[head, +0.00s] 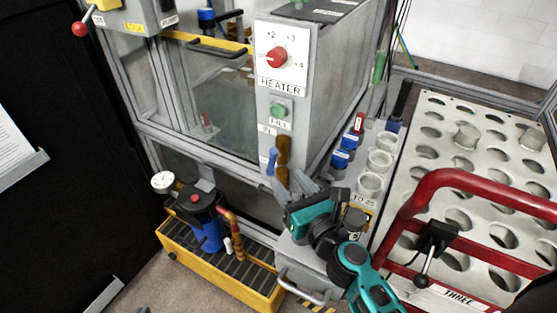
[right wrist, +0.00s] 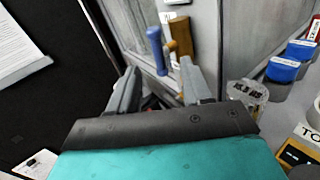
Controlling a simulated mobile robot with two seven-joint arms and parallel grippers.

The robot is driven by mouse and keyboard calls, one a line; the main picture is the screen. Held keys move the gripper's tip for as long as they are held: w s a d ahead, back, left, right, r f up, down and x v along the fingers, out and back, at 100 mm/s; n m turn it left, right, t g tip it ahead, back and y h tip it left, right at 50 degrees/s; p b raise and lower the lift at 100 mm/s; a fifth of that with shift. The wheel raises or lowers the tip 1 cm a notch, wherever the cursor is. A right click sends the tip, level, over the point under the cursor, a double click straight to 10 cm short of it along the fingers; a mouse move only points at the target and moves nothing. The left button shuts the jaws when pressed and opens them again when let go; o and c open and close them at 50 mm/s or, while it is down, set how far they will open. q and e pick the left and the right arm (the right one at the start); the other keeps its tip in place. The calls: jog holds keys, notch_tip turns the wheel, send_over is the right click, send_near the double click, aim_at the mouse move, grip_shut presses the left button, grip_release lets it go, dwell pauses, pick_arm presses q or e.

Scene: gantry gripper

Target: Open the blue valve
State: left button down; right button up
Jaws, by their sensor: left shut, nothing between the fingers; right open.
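The blue valve handle (head: 272,160) stands upright on the grey machine's front post, under the heater panel. In the right wrist view, the blue handle (right wrist: 156,50) appears just beyond and between the fingertips. My right gripper (head: 292,188) is open, close below and in front of it; no contact is visible. The right gripper (right wrist: 158,80) has nothing between its fingers. A brown-orange valve handle (head: 283,150) stands right beside the blue one, to its right. My left gripper (head: 142,310) shows only as a small grey tip at the bottom edge, shut and empty.
The heater dial (head: 277,57) and green button (head: 279,110) are above the valves. Blue-capped jars (head: 341,158) stand on a ledge to the right. A red rail (head: 410,200) borders the holed rack. A yellow tray (head: 190,250) with a blue pump (head: 207,228) sits lower left.

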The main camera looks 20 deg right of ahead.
aim_at(274, 163)
pick_arm(q)
jog(key=shift+s+a+f+p, duration=0.1)
jog(key=shift+s+a+p, duration=0.15)
jog(key=shift+a+p, duration=0.1)
pick_arm(e)
jog(key=shift+w+a, duration=0.2)
jog(key=shift+w, duration=2.55)
grip_shut()
jog(key=r+p, duration=0.1)
jog(key=p, duration=0.1)
jog(key=shift+p, duration=0.3)
jog(key=g+p, duration=0.1)
jog(key=p, duration=0.1)
jog(key=shift+a+n+p, duration=0.1)
jog(key=shift+n+p, duration=0.25)
jog(key=shift+n, duration=0.05)
jog(key=shift+p, duration=0.8)
pick_arm(q)
jog(key=shift+y, duration=0.5)
jog(key=r, duration=0.1)
jog(key=a+r, duration=0.1)
jog(key=r, duration=0.1)
jog(key=s+a+r, duration=0.1)
jog(key=shift+a+r, duration=0.15)
jog(key=shift+r, duration=0.05)
pick_arm(e)
jog(key=shift+f+g, duration=0.25)
jog(key=shift+g, duration=0.05)
